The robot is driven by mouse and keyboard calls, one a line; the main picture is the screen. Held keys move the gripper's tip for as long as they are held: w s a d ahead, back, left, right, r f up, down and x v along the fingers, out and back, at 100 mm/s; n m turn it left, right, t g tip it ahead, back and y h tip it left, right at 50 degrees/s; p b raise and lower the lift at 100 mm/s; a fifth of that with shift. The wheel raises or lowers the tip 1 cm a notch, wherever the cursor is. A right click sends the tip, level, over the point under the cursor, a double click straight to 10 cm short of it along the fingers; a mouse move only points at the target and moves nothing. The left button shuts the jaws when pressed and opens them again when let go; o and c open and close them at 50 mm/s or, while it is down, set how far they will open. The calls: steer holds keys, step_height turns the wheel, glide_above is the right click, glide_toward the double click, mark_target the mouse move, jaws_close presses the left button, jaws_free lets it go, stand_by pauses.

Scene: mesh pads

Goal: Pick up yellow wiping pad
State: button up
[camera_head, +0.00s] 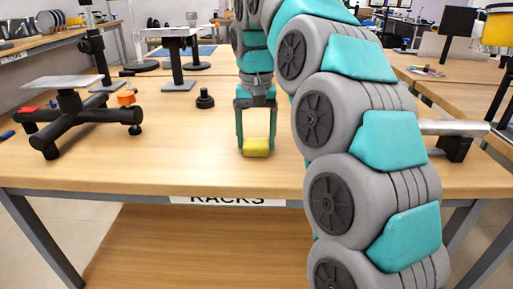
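The yellow wiping pad (256,147) is a small yellow block near the front edge of the wooden table. My gripper (256,141) points down at it, with one teal finger at the left side of the pad and one at the right. The fingers are spread about the pad's width. I cannot tell whether they press on it or only stand beside it. I also cannot tell whether the pad touches the table.
A black stand with a flat grey top (66,113) stands at the left of the table (180,165). A black knob-like part (204,99) lies behind the pad to the left. A metal rod on a black mount (455,146) is at the right.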

steer(key=c, duration=0.9)
steer(key=shift+c, duration=0.2)
steer(key=shift+r, duration=0.1)
